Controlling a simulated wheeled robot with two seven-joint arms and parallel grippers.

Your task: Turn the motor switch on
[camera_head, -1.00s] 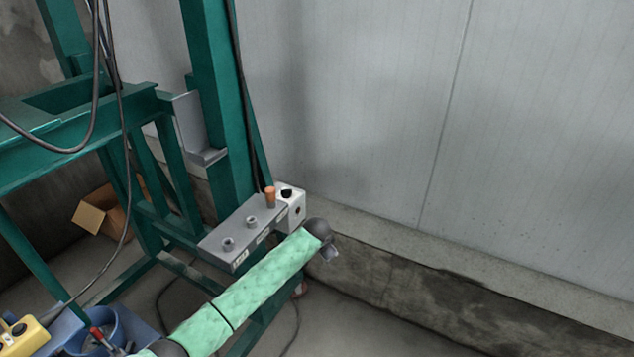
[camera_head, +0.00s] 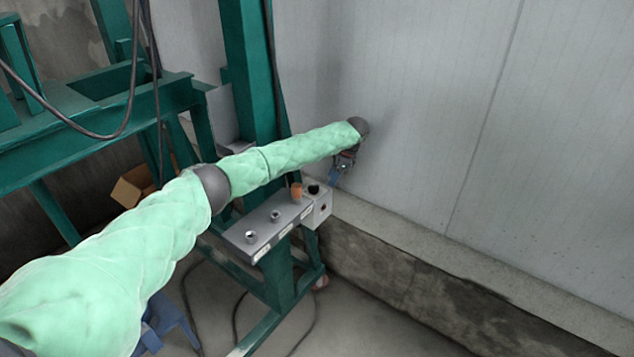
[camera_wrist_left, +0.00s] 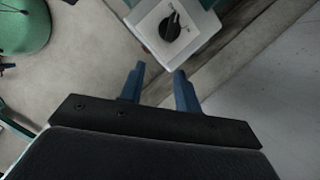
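The motor switch is a black rotary knob on a white box (camera_head: 318,207) at the right end of a grey shelf on the green frame. In the left wrist view the black knob (camera_wrist_left: 170,27) sits on the white box face near the top, with its pointer and markings visible. My left gripper (camera_head: 338,176) is above the box, small and partly hidden by its wrist in the head view. In the left wrist view its two blue fingers (camera_wrist_left: 158,72) are apart with nothing between them. The knob lies ahead of the fingertips, not touched. My right gripper is not in view.
The grey shelf (camera_head: 240,240) holds two metal fittings and an orange cylinder (camera_head: 296,192) beside the white box. The green frame (camera_head: 250,70) rises behind my left arm. A pale wall (camera_head: 440,120) and concrete ledge (camera_head: 420,250) lie to the right. Cables hang at left.

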